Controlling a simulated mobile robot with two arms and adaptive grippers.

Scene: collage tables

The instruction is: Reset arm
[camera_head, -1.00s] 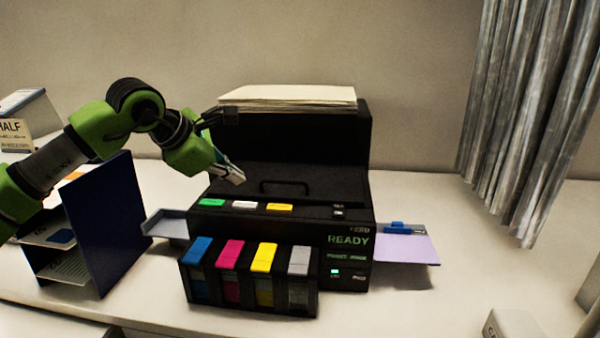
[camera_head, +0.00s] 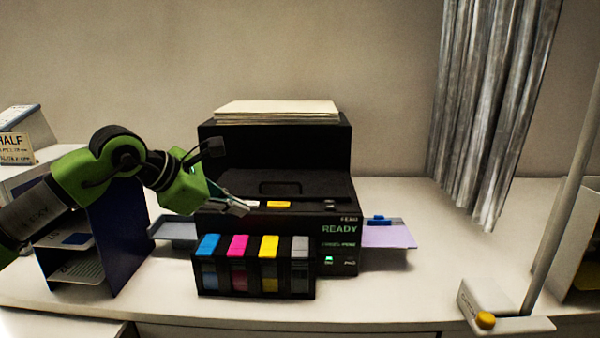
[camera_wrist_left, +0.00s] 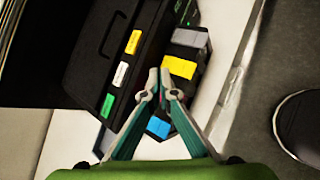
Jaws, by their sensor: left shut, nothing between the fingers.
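My left gripper (camera_head: 243,208) is shut and empty in the head view, its fingertips in front of the left part of the black printer (camera_head: 335,212). In the left wrist view the two fingers (camera_wrist_left: 165,72) come together at the tips, above the ink cartridge row. The row of ink tanks (camera_head: 255,280) has blue, magenta, yellow and grey tops and stands in front of the printer. In the wrist view the printer's green, white and yellow buttons (camera_wrist_left: 121,74) show left of the fingers. My right gripper is in neither view.
A dark blue paper sorter (camera_head: 122,235) stands at the left, behind my left arm. A lilac sheet (camera_head: 388,236) sticks out at the printer's right. A pole on a base with a yellow knob (camera_head: 486,319) stands at the right. The table right of the printer is largely clear.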

